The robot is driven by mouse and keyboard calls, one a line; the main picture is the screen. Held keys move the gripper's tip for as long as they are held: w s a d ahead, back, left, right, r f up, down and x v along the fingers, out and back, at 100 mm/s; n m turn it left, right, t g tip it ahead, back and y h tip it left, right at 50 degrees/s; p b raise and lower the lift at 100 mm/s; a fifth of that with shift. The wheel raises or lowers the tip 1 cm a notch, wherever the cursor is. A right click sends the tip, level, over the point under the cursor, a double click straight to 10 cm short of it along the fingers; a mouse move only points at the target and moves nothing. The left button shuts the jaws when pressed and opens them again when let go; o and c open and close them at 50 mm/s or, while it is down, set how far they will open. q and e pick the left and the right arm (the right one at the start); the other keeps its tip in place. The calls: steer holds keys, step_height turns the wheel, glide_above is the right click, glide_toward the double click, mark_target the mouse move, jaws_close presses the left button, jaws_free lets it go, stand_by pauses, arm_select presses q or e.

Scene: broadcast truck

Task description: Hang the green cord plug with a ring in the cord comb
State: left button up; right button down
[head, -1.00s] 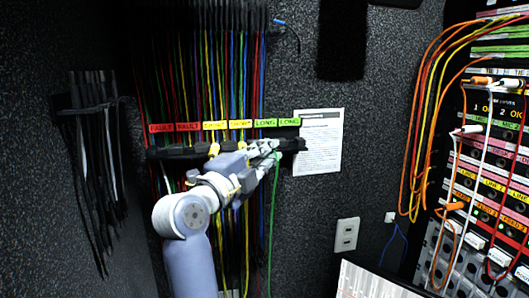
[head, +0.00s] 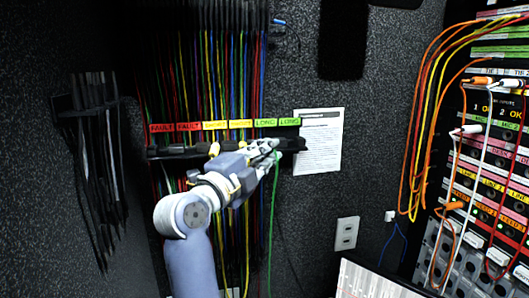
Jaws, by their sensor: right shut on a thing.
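The cord comb (head: 180,151) is a dark bar on the back wall, with many coloured cords hanging at it. Colour labels run along its top: red FAULT (head: 161,128), yellow ones in the middle, green LONG (head: 290,122) at the right end. My right gripper (head: 271,150) is at the right part of the comb, below the green labels, shut on the green cord plug. The plug is mostly hidden by the fingers, and its ring cannot be made out. The green cord (head: 272,220) hangs down from the gripper. My left gripper is not in view.
A printed sheet (head: 320,150) is on the wall right of the comb. A rack with patch cords (head: 480,150) stands at the right. Black cords (head: 98,170) hang at the left. A wall plate (head: 346,233) and a screen (head: 375,282) are at lower right.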

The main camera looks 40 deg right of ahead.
steer(key=shift+f, duration=0.2)
stand_by(0.3)
steer(key=c, duration=1.5)
jaws_free()
steer(key=o, duration=1.1)
steer(key=shift+s, duration=0.1)
steer(key=shift+s+a+p, duration=0.15)
steer(key=shift+s+a, duration=0.25)
steer(key=shift+s, duration=0.2)
steer(key=shift+s+a+p, duration=0.15)
steer(key=shift+s+a, duration=0.2)
steer(key=shift+s, duration=0.2)
